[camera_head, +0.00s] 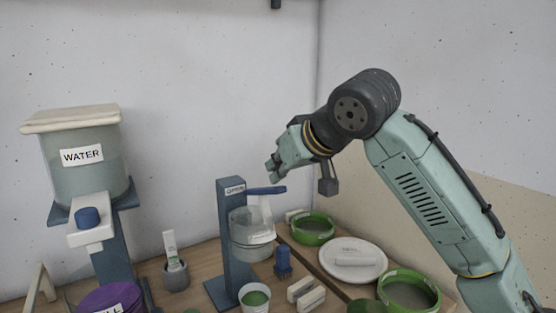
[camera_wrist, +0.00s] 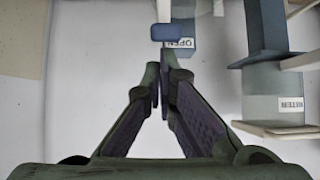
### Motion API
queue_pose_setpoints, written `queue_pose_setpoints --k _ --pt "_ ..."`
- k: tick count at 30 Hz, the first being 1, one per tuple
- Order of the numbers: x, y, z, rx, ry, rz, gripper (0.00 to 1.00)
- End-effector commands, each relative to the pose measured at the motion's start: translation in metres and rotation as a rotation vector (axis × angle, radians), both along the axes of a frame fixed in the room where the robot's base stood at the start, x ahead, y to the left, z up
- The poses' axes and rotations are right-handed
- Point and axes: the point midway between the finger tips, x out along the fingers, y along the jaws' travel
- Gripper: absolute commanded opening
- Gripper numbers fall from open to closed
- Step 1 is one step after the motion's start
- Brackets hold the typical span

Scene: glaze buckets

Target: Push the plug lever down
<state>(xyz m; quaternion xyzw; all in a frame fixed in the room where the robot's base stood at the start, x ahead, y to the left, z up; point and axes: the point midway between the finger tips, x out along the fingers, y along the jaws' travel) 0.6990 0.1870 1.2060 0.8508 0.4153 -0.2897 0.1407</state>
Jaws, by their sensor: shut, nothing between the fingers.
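The plug lever (camera_head: 266,190) is a short blue bar that sticks out to the right from the top of a blue post (camera_head: 234,243) with an OPEN label. It looks about level. A clear vessel (camera_head: 252,232) hangs below it. My gripper (camera_head: 271,170) is shut and empty, a little above the lever in the head view, with a visible gap. In the wrist view the fingertips (camera_wrist: 160,76) are together, and the lever's blue end (camera_wrist: 171,32) and the OPEN label (camera_wrist: 182,43) show just beyond them. The exact depth between fingertips and lever is hard to tell.
A WATER tank (camera_head: 85,165) on a blue stand is at left. A purple tub (camera_head: 112,300) stands in front of it. Green bowls (camera_head: 312,229), a white plate (camera_head: 353,248) and a small cup (camera_head: 254,298) crowd the wooden table.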

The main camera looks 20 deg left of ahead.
Motion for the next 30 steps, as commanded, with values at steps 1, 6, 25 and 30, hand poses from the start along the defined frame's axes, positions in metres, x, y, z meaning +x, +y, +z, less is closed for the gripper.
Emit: queue_pose_setpoints --k 1,6,25,30 --pt "0.000 0.000 0.000 0.000 0.000 0.000 0.00" --pt "0.000 0.000 -0.001 0.002 -0.002 0.000 0.00" --pt "-0.016 -0.019 -0.058 0.271 -0.210 0.003 0.00" --pt "-0.018 -0.022 -0.066 0.337 -0.262 0.002 0.00"
